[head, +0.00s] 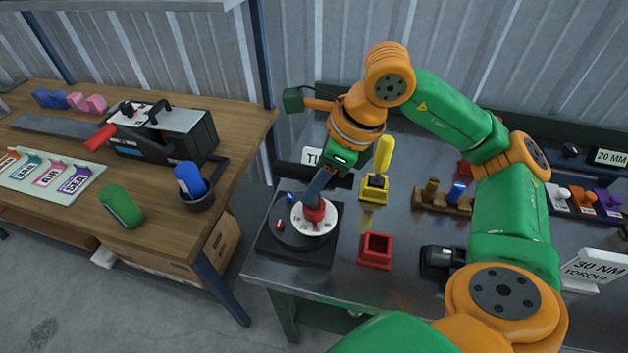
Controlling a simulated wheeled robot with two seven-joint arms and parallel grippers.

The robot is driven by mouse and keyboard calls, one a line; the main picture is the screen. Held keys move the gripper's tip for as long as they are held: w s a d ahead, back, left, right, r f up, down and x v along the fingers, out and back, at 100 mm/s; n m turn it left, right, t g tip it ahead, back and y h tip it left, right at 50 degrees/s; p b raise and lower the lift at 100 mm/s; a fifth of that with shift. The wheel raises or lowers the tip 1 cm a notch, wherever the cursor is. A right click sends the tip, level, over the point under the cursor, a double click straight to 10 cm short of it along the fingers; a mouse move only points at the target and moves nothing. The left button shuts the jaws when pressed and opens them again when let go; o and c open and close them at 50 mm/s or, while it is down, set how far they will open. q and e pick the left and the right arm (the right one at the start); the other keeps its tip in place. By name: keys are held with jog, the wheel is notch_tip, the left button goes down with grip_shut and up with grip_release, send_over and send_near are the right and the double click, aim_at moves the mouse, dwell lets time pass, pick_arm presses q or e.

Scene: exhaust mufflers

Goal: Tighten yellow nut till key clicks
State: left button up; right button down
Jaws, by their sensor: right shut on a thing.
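My right gripper (316,200) reaches down over a round white disc (326,222) on a dark square base (289,246) at the table's left end. It is shut on a red piece (314,213) at the disc's middle, probably a key, mostly hidden by the fingers. A small blue nut (290,197) and a small red nut (280,225) sit around the disc. I cannot make out a yellow nut. A yellow-handled key (384,153) stands upright in a yellow holder (374,189), apart from the gripper. My left gripper is not in view.
A red square holder (376,250) stands empty right of the disc. A black device (438,261) and a "30 NM TORQUE" sign (594,270) are further right. A wooden bench (235,140) with a grey-black machine (165,132) stands at left, across a gap.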

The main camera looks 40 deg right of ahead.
jog(key=shift+m, duration=0.6)
jog(key=shift+m+t+h, duration=0.3)
jog(key=shift+m+h, duration=0.2)
jog(key=shift+m, duration=0.7)
jog(key=shift+m+h, duration=0.4)
jog(key=shift+m, duration=0.7)
jog(key=shift+p, duration=0.3)
jog(key=shift+m, duration=0.3)
